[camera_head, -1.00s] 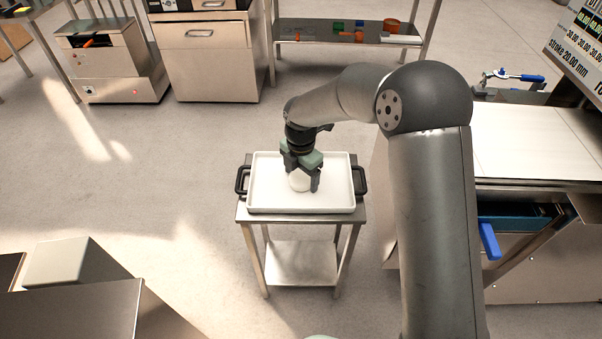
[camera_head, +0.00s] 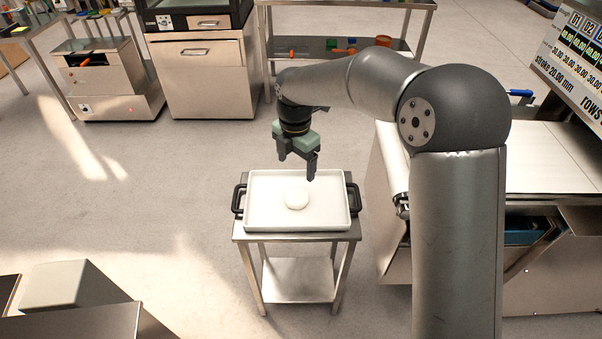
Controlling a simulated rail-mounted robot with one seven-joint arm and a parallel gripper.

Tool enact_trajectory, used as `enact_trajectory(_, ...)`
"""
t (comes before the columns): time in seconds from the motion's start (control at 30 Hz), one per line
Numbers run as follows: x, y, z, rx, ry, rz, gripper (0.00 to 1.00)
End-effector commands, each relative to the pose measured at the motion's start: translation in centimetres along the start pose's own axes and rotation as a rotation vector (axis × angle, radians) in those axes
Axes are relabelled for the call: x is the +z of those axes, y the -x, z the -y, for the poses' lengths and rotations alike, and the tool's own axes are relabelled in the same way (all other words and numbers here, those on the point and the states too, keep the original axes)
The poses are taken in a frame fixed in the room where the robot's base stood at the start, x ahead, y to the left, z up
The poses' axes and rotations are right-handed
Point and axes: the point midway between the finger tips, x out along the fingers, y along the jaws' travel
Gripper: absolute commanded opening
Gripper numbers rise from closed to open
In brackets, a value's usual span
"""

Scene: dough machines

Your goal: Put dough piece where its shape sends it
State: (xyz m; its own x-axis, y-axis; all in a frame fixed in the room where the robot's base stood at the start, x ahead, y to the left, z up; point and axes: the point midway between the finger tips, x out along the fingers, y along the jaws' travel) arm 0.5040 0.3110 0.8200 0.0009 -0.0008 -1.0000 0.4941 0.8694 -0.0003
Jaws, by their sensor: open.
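A round white dough piece (camera_head: 296,199) lies in the white tray (camera_head: 262,222), near its middle. The tray has dark handles at both sides and sits on a small steel stand (camera_head: 297,237). My gripper (camera_head: 296,168) is open and empty, above the far part of the tray and apart from the dough. Its fingers point down. No other dough piece is visible in the tray.
A steel machine with a white belt (camera_head: 545,155) stands at the right, with a display panel (camera_head: 570,60) above it. Steel cabinets (camera_head: 205,75) and a shelf (camera_head: 340,50) stand at the back. The floor left of the stand is clear.

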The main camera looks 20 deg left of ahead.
Motion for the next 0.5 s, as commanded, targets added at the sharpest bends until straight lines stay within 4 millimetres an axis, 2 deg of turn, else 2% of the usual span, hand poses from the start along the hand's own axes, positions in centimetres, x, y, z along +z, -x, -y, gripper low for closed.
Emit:
enact_trajectory(0.27, 0.0, 0.5, 0.0, 0.0, -0.002, 0.0, 0.79)
enact_trajectory(0.33, 0.2, 0.8, 0.7, -0.002, -0.037, 0.004, 0.79)
enact_trajectory(0.37, 0.4, 1.0, 1.3, -0.004, -0.072, 0.008, 0.79)
enact_trajectory(0.43, 1.2, 1.8, 3.9, -0.012, -0.217, 0.021, 0.79)
enact_trajectory(0.47, 1.5, 2.2, 5.5, -0.017, -0.308, 0.03, 0.79)
enact_trajectory(0.5, 2.0, 2.9, 8.0, -0.021, -0.453, 0.042, 0.79)
